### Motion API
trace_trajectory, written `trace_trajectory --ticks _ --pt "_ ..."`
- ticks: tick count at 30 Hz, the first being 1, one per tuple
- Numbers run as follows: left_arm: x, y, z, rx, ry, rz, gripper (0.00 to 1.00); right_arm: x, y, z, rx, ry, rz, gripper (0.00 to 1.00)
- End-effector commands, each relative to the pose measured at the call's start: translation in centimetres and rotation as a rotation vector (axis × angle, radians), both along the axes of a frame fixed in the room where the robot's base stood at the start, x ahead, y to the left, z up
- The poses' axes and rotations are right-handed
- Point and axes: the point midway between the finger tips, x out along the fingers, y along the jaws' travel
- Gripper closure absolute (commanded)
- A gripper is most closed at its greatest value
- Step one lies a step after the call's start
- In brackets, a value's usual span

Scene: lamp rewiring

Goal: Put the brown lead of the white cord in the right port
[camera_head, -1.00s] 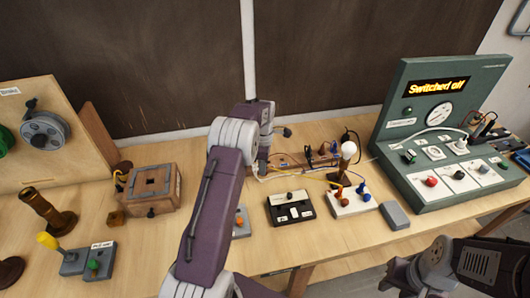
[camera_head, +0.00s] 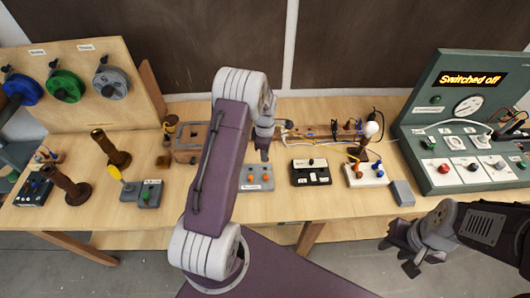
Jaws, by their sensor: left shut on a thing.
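My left gripper (camera_head: 264,152) points down in front of the long wooden board (camera_head: 310,138) at the back of the bench. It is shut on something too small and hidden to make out. A pale cord (camera_head: 288,125) shows beside it on the board, with thin yellow and dark wires running right. The brown lead cannot be told apart. Dark terminals (camera_head: 348,125) stand at the board's right end. A lamp bulb (camera_head: 371,129) stands behind a white block (camera_head: 366,174) with blue and orange knobs; which port is the right one is unclear. My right gripper (camera_head: 402,254) is open and empty, off the bench's front edge.
A green panel (camera_head: 430,128) reading "Switched off" stands at the right. A black switch box (camera_head: 310,172), grey box (camera_head: 402,193) and grey orange-button box (camera_head: 257,178) sit along the front. A spool rack (camera_head: 110,110) stands left. My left arm hides part of the wooden box (camera_head: 188,142).

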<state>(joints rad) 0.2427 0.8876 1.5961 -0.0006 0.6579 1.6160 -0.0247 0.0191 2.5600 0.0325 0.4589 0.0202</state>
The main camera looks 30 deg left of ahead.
Motion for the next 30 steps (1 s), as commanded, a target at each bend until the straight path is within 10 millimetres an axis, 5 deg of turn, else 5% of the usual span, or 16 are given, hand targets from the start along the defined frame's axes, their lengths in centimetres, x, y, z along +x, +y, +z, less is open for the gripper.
trace_trajectory --ticks 18,30 --pt "0.0 0.0 -5.6 0.0 0.0 0.0 1.0 0.0 0.0 -4.3 0.0 0.0 0.0 0.64" --pt "0.0 0.0 -5.8 0.0 0.0 0.0 1.0 0.0 0.0 -4.4 0.0 0.0 0.0 0.64"
